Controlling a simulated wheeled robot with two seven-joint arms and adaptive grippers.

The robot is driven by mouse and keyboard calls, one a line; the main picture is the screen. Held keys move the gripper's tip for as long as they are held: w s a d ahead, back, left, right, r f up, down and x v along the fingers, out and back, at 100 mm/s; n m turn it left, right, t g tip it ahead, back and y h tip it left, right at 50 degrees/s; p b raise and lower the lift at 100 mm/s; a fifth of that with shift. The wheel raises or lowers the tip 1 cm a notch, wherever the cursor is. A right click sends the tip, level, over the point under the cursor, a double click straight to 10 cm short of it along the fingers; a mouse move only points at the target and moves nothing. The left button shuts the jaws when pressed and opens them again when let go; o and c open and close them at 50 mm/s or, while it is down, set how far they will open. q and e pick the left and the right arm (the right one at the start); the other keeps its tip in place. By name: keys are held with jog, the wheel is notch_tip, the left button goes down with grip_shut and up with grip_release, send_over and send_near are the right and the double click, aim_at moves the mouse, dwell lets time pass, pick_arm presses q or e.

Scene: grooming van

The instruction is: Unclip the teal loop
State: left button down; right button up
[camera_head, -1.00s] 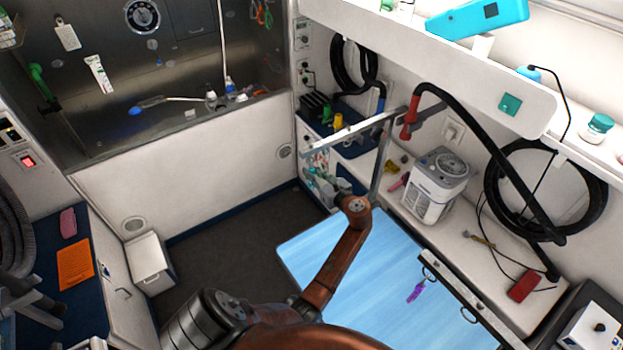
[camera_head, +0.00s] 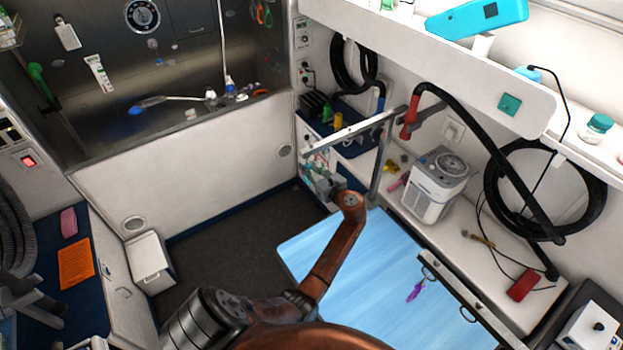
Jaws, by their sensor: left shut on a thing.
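The grooming arm's grey bar (camera_head: 350,131) runs out from an upright post (camera_head: 379,165) at the far corner of the blue-topped table. My left gripper (camera_head: 324,180) is beneath the bar's left end, past the table's far edge. It is shut on what looks like the teal loop (camera_head: 321,170), a small teal strip seen at its fingers. The clip and the loop's upper end are too small to make out. My right gripper is out of view.
The table (camera_head: 365,265) is mostly bare, with a purple item (camera_head: 415,291) near its right edge. A white machine (camera_head: 436,185) stands on the right-hand counter. Dark floor (camera_head: 240,235) is open left of the table. A white shelf (camera_head: 440,55) overhangs the back right.

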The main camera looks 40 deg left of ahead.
pick_arm(q)
jog(key=shift+f, duration=0.15)
jog(key=shift+f+b, duration=0.8)
jog(key=shift+f, duration=1.1)
jog(key=shift+d, duration=0.15)
jog(key=f+p+v, duration=0.1)
jog(key=p+v, duration=0.2)
jog(key=v, duration=0.5)
jog(key=shift+d, duration=0.15)
dwell(1.3)
